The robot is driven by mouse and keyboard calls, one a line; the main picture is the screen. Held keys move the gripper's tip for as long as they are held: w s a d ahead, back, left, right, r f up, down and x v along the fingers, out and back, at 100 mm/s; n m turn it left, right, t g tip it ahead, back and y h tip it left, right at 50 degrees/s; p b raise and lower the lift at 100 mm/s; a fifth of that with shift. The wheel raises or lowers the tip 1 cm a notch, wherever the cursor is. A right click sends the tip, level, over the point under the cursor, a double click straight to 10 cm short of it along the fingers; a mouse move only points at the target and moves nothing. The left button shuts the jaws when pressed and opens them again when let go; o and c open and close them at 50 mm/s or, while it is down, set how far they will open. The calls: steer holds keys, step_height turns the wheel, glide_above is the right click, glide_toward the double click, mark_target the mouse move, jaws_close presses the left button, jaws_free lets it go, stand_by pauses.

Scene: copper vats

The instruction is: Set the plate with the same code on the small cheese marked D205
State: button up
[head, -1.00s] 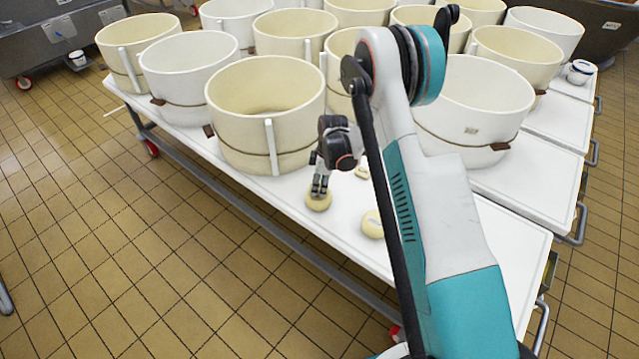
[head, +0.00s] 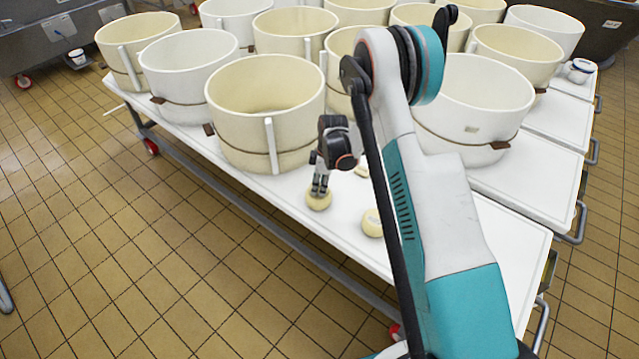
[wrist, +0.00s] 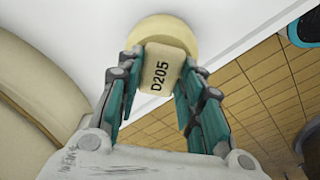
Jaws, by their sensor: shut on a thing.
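The plate marked D205 (wrist: 161,69) is a small cream-coloured block, its black code readable in the wrist view. My gripper (head: 319,188) is shut on it, with a finger on each side. A small round pale-yellow cheese (head: 318,202) sits right under my fingertips near the table's front edge. It also shows in the wrist view (wrist: 166,27), partly behind the plate. The plate overlaps the cheese's near part in that view; I cannot tell whether they touch. No code is readable on this cheese.
Another small cheese (head: 372,224) with a light mark on top lies to the right, beside my arm. A small pale piece (head: 361,171) lies farther back, partly hidden. The white table (head: 345,235) ends just in front.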

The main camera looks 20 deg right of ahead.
steer(key=shift+f, duration=0.3)
stand_by(0.5)
steer(key=o, duration=1.1)
steer(key=shift+o, duration=0.2)
steer(key=shift+r, duration=0.1)
